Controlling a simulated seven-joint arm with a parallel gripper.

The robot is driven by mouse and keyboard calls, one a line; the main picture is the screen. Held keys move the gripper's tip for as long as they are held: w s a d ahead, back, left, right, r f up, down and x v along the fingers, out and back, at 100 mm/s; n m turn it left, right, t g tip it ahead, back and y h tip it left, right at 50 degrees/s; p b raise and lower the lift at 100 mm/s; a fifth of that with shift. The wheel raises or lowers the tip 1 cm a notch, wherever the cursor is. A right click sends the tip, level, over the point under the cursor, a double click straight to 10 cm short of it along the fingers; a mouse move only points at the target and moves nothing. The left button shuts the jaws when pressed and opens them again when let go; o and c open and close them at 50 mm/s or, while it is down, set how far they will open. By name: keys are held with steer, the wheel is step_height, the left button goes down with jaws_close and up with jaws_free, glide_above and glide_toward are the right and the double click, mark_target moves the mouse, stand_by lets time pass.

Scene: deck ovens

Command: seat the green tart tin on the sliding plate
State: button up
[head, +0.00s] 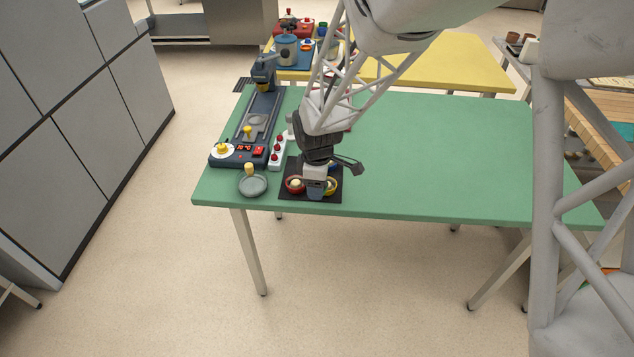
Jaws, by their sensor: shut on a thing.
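My gripper (315,190) is low over the front of the dark mat (293,165) on the green table. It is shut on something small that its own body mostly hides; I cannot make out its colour. A red tin (294,185) with a pale centre sits just left of the gripper, and a yellow tin (331,186) just right. No green tin can be told apart. A long dark machine (262,105) on the left of the table has a track with a round grey plate (257,120), which looks like the sliding plate, and a yellow knob (248,131).
A control panel (239,152) with a dial and red display is at the machine's near end. A white block with red buttons (278,152) stands beside it. A grey round dish (253,186) with a yellow knob lies near the front edge. The green table's right side (450,150) is clear.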

steer(key=w+a+r, duration=0.2)
steer(key=w+a, duration=0.4)
steer(key=w, duration=0.3)
steer(key=w+a+r, duration=0.1)
steer(key=w+a, duration=0.5)
steer(key=w, duration=0.3)
glide_above(256, 120)
steer(key=shift+r, duration=0.45)
steer(key=shift+f, duration=0.15)
steer(key=shift+f, duration=2.8)
steer(key=shift+f, duration=0.55)
stand_by(0.4)
steer(key=o, duration=0.6)
steer(key=shift+o, duration=0.2)
steer(key=shift+r, duration=0.1)
